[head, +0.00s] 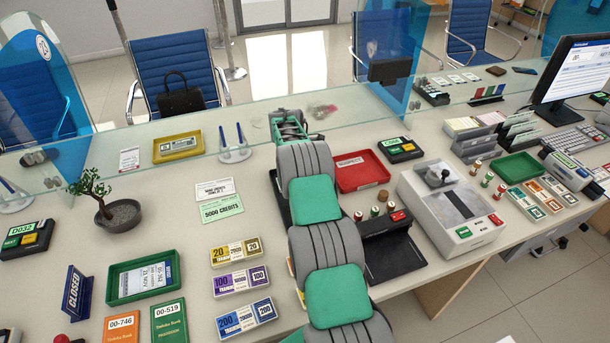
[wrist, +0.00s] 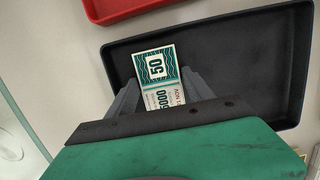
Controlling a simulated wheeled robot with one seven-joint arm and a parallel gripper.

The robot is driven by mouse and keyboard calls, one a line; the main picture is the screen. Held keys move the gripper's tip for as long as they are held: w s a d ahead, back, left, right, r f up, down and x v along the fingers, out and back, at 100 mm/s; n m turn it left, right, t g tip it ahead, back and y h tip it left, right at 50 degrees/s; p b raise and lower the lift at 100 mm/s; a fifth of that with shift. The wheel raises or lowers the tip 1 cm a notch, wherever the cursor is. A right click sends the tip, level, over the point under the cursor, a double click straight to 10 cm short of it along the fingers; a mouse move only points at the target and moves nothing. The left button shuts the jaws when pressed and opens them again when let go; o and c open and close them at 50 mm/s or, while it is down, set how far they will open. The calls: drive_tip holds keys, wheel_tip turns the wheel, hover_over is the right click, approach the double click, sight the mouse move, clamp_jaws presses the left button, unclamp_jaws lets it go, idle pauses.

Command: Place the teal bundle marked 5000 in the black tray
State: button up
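The teal bundle marked 5000 (wrist: 160,75) shows in the wrist view, with a 50 on its near-white and teal face. My gripper (wrist: 160,88) has a finger on each side of it and is shut on it. The bundle is over the black tray (wrist: 265,60), inside its outline; I cannot tell whether it touches the floor of the tray. In the head view my arm hides the bundle, my fingertips and most of the black tray, of which only a dark edge (head: 279,198) shows left of the arm.
A red tray (head: 361,173) lies right of my arm, close to the black tray. The glass screen (head: 240,128) runs behind. Several stamps and a black pad (head: 395,258) are at right. Banknote bundles (head: 236,252) lie at left.

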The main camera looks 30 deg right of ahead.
drive_tip(key=o, duration=0.3)
drive_tip(key=shift+r, duration=0.1)
drive_tip(key=a+r+m, duration=0.1)
drive_tip(key=a+r, duration=0.2)
drive_tip(key=r, duration=0.4)
drive_tip(key=a+r+m+t, duration=0.1)
drive_tip(key=a+r, duration=0.1)
drive_tip(key=r, duration=0.5)
drive_tip(key=a+r+m, duration=0.1)
drive_tip(key=a+r, duration=0.2)
drive_tip(key=r, duration=0.4)
drive_tip(key=s+a+r+m+t, duration=0.2)
drive_tip(key=s+a+r+m, duration=0.2)
drive_tip(key=s+a+r, duration=0.5)
drive_tip(key=s+a+f+m+y, duration=0.1)
drive_tip(key=s+a+f+m, duration=0.1)
drive_tip(key=s+a, duration=0.5)
drive_tip(key=s+a+f+m+t+y, duration=0.1)
drive_tip(key=s+a+m, duration=0.4)
drive_tip(key=s, duration=0.7)
drive_tip(key=shift+s+a+f+m+t+p, duration=0.3)
drive_tip(key=shift+a+f, duration=0.3)
drive_tip(key=shift+a, duration=0.45)
